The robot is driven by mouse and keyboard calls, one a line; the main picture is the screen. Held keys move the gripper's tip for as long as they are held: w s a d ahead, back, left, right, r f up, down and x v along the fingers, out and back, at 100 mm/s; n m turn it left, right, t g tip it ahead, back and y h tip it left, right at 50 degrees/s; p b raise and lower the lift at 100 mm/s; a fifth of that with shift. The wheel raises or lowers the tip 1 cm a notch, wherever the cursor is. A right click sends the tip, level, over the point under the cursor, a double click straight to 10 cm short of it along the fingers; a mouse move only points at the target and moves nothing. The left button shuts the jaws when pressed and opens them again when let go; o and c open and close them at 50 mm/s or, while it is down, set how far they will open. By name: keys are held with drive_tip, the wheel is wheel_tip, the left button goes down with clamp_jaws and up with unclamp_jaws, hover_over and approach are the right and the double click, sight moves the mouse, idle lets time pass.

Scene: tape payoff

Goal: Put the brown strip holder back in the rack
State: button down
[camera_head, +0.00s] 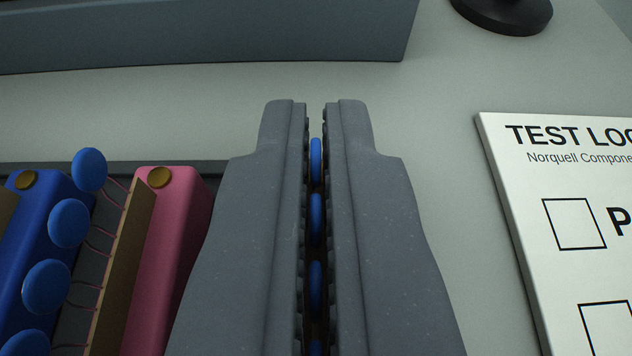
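My gripper (316,112) fills the middle of the view, its two grey fingers close together with a narrow gap. In the gap, a dark brown edge, which I take as the brown strip holder (316,252), runs lengthwise. A line of blue discs (316,160) shows there nearly edge-on. The fingers appear shut on it and hide most of it. The dark rack (208,168) is at the left, its right part hidden behind the left finger. A blue holder (42,225) and a pink holder (172,255) stand in it.
A tan strip (122,270) with several blue discs on thin leads stands between the blue and pink holders. A printed test card (575,230) lies at the right. A grey box-like body (210,30) and a round black base (505,14) are at the back.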

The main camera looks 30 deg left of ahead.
drive_tip(key=c, duration=1.6)
unclamp_jaws()
drive_tip(key=shift+f, duration=0.1)
drive_tip(key=shift+c, duration=0.2)
drive_tip(key=shift+s+d+r, duration=0.15)
drive_tip(key=shift+s+r, duration=0.05)
drive_tip(key=shift+r, duration=0.05)
drive_tip(key=p+v, duration=0.2)
drive_tip(key=v, duration=0.9)
drive_tip(key=shift+s+d, duration=0.1)
drive_tip(key=shift+s, duration=0.05)
